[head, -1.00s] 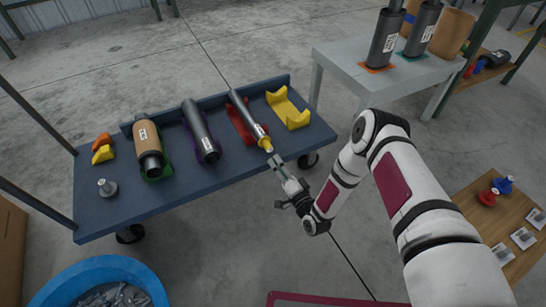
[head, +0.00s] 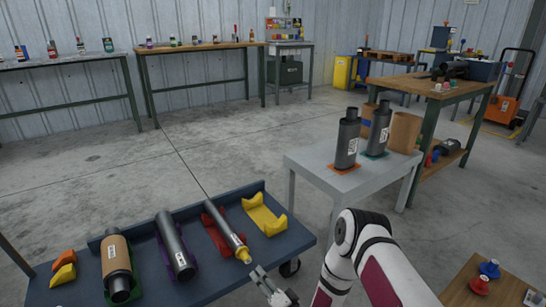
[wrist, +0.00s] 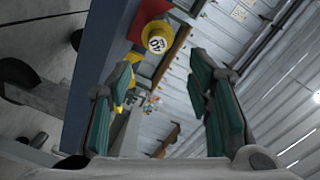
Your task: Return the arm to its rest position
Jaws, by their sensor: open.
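My gripper (head: 268,284) is low in the head view, just off the front edge of the blue cart (head: 218,290). In the wrist view its two green-padded fingers (wrist: 168,110) stand wide apart with nothing between them. A slim muffler (head: 226,226) with a yellow end cap (head: 243,254) lies in a red cradle (head: 214,236) close beyond the gripper. The yellow cap (wrist: 156,38) also shows in the wrist view, ahead of the fingers and apart from them. My white arm reaches in from the lower right.
A grey table (head: 300,160) holds two upright mufflers (head: 347,138). A wooden table (head: 465,290) stands at lower right. The floor behind the cart is clear.

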